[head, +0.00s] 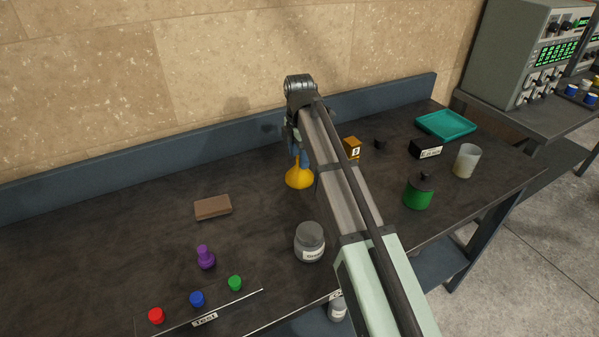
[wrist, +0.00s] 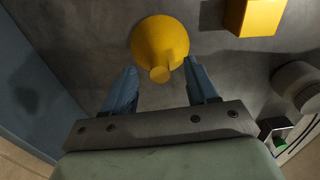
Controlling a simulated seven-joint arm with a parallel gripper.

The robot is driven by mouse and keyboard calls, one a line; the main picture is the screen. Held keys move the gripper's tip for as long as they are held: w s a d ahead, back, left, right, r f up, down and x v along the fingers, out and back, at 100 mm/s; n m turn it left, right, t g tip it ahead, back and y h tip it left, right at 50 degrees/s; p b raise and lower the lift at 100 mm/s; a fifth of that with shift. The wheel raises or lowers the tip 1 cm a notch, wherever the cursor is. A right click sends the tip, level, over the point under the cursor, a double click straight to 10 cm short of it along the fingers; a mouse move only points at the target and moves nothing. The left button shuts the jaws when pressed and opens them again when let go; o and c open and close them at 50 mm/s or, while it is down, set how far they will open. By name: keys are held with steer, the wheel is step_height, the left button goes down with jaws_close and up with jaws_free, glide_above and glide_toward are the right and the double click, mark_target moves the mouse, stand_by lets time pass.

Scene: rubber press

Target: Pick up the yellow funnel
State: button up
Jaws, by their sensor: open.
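The yellow funnel (head: 299,177) stands on the dark bench with its wide end down, partly covered by my arm and gripper in the head view. In the wrist view the funnel (wrist: 160,45) lies just ahead of my fingertips, with its narrow spout toward me. My gripper (wrist: 160,73) is open and empty, with one blue finger on each side of the spout end. I cannot tell whether a finger touches the funnel. In the head view my gripper (head: 297,150) is at the funnel's upper part, mostly hidden by my arm.
A yellow-orange box (head: 352,147) stands right of the funnel. A grey jar (head: 310,241), a brown block (head: 213,207) and a purple piece (head: 205,257) are nearer the front. A green pot (head: 418,190) and a teal tray (head: 446,125) are to the right. A wall backs the bench.

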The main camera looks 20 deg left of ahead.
steer(key=shift+f, duration=0.9)
steer(key=shift+c, duration=0.4)
jaws_close()
